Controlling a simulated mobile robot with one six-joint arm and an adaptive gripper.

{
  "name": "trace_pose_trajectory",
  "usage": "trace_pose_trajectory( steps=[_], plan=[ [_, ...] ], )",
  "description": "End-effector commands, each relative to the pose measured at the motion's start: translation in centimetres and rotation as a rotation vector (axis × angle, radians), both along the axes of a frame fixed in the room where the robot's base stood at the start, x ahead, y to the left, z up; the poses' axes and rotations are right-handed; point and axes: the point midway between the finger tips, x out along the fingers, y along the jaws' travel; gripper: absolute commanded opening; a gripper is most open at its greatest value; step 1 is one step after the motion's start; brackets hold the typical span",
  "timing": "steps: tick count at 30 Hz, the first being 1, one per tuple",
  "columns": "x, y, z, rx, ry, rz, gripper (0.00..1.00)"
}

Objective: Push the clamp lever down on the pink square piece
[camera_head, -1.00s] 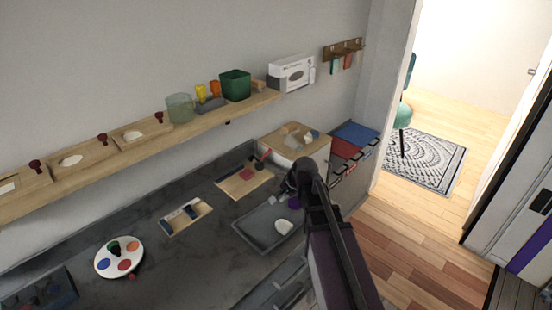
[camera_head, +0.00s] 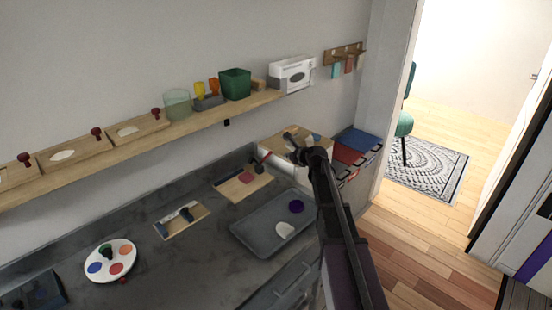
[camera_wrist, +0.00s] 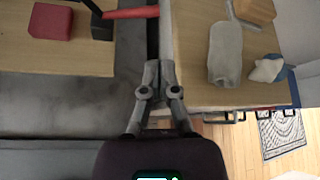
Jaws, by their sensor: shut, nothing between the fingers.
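The pink square piece (camera_wrist: 51,21) lies on a light wooden board at the upper left of the wrist view; in the head view it shows as a small dark-pink block (camera_head: 246,177). Right of it in the wrist view is a black clamp (camera_wrist: 101,27) with a red lever (camera_wrist: 132,13) reaching right past the board's edge. The upper part of the clamp is cut off by the frame. My gripper (camera_wrist: 158,68) is shut and empty, below the lever and apart from it in the wrist view. In the head view my gripper (camera_head: 289,138) is right of the clamp.
A grey tray (camera_head: 250,232) with a purple round thing and a white piece sits in front of the clamp board. A wooden-topped stand (camera_wrist: 205,92) with a grey block (camera_wrist: 225,52) is at right. A shelf (camera_head: 150,134) runs along the wall.

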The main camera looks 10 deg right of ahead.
Motion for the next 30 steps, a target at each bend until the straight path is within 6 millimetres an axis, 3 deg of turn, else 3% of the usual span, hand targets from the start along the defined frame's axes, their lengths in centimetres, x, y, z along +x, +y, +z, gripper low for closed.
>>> trace_pose_trajectory(
  steps=[14,30],
  plan=[
    [0.7,0.2,-0.5,-0.003,0.000,0.002,0.00],
    [6.2,2.5,-3.9,-0.004,0.001,0.002,0.00]
  ],
)
